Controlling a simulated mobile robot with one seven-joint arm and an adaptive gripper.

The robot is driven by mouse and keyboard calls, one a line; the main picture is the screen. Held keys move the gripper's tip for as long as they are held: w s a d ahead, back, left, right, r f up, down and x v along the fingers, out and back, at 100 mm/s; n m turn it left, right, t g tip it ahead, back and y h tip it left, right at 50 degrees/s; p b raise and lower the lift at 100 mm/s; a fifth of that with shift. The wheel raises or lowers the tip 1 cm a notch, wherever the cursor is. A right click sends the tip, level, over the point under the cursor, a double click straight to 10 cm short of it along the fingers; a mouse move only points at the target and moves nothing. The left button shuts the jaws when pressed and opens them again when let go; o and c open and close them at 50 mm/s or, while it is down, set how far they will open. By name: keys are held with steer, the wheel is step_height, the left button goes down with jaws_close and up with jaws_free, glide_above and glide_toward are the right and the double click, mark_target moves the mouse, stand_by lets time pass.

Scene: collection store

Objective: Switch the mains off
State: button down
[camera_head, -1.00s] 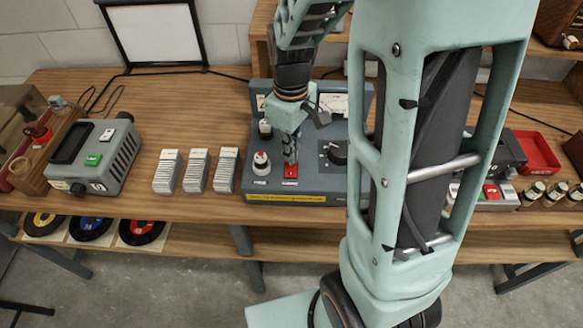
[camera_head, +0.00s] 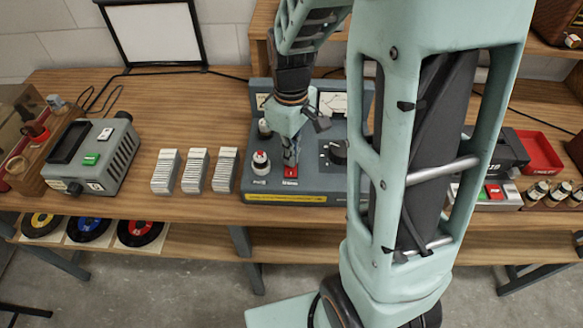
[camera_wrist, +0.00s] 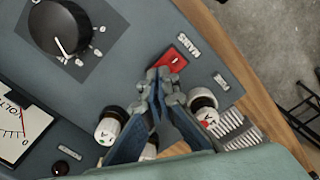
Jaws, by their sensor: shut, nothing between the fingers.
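The mains switch is a red rocker (camera_head: 291,172) on the front of the blue-grey control unit (camera_head: 326,184). It also shows in the wrist view (camera_wrist: 173,60), beside the label MAINS. My gripper (camera_head: 290,162) points down at the switch. In the wrist view my gripper (camera_wrist: 163,75) is shut and empty, its fingertips at the near edge of the rocker and covering part of it. I cannot tell whether they touch it, or which way the rocker is tipped.
Grey slatted blocks (camera_head: 196,171) and a grey box with a green button (camera_head: 95,158) lie further left. My arm hides the unit's right part.

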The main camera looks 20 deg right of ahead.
steer(key=shift+f, duration=0.2)
steer(key=shift+r, duration=0.1)
steer(key=shift+r+p, duration=2.65)
steer(key=shift+r, duration=0.85)
